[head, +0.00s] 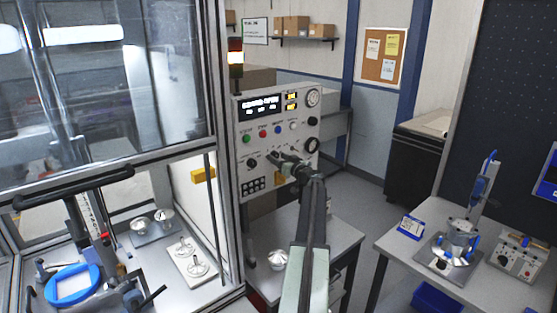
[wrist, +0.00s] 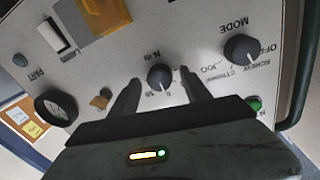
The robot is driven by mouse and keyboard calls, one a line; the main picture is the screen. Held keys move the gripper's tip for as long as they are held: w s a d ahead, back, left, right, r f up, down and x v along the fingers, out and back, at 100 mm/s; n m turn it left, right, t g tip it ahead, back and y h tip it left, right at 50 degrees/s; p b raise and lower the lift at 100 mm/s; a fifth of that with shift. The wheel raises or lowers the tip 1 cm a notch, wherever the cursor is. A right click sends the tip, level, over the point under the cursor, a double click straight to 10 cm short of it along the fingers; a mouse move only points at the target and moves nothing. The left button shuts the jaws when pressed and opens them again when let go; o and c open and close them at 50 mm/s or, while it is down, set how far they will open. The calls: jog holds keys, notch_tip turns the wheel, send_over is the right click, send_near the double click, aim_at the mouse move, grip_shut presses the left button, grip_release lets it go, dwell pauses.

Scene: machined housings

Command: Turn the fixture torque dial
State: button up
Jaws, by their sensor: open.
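The fixture torque dial (wrist: 160,77) is a small dark round knob with a white pointer line, on a pale panel beside an "N m" marking. In the wrist view it shows between the tips of my open gripper (wrist: 160,86), one finger on each side. I cannot tell whether the fingers touch it. In the head view my gripper (head: 284,158) is in front of the lower middle of the control panel (head: 276,112), and the dial is hard to make out behind it.
A "MODE" knob (wrist: 242,49) sits right of the dial in the wrist view, with a green button (wrist: 254,103) below it. A glass-walled enclosure (head: 213,110) stands left of the panel, and a workbench (head: 400,249) at right.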

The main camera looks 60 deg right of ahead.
grip_shut()
jog(key=m+p, duration=0.1)
jog(key=m, duration=0.3)
jog(key=shift+r, duration=0.15)
jog(key=m, duration=0.5)
jog(key=shift+p, duration=0.35)
jog(key=m+y, duration=0.1)
jog(key=m, duration=0.3)
jog(key=shift+d, duration=0.1)
jog(key=shift+m+y+p, duration=0.3)
jog(key=shift+m, duration=1.7)
jog(key=shift+r, duration=0.1)
